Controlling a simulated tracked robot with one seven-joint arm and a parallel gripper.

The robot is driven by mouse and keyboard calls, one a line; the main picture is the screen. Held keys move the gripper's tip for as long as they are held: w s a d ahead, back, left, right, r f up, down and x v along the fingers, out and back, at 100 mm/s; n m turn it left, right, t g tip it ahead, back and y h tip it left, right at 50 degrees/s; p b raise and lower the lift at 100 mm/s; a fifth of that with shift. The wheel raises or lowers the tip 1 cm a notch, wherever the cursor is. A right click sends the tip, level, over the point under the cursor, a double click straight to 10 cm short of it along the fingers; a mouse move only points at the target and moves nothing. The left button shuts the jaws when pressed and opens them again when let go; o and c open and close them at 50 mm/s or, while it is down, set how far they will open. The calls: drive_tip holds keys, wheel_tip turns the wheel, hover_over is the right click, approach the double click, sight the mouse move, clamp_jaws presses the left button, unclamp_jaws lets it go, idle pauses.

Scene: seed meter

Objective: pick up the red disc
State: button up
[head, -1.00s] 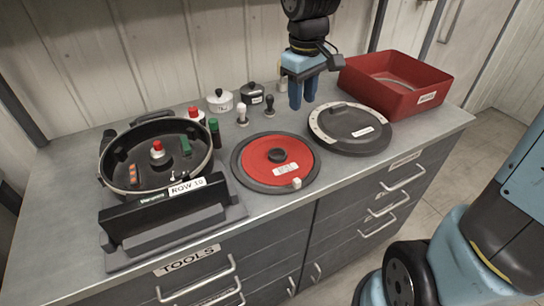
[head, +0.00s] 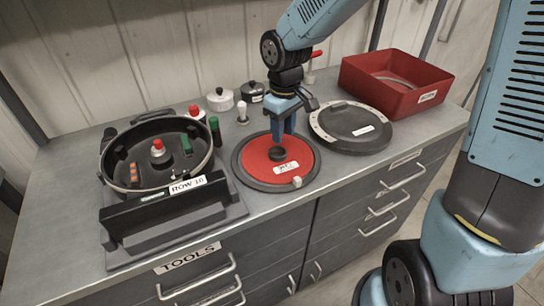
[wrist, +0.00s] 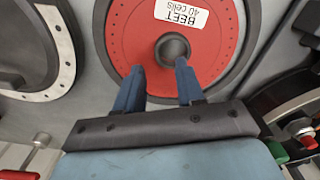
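The red disc (head: 259,168) lies on the worktop inside a dark round rim, with a black centre knob (head: 277,154) and a white label. In the wrist view the red disc (wrist: 214,58) fills the top middle, and its label reads "BEET 40 cells". My gripper (head: 282,136) is above the disc, close to its knob. Whether the fingers reach down to knob height I cannot tell.
A black round housing (head: 112,178) with a "ROW 10" bracket stands at left. A dark lidded disc (head: 345,140) and a red bin (head: 412,95) are at right. Small pots and knobs (head: 219,99) stand behind. The front worktop strip is clear.

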sight(282, 154)
drive_tip(key=shift+f, duration=2.65)
drive_tip(key=shift+c, duration=0.4)
clamp_jaws()
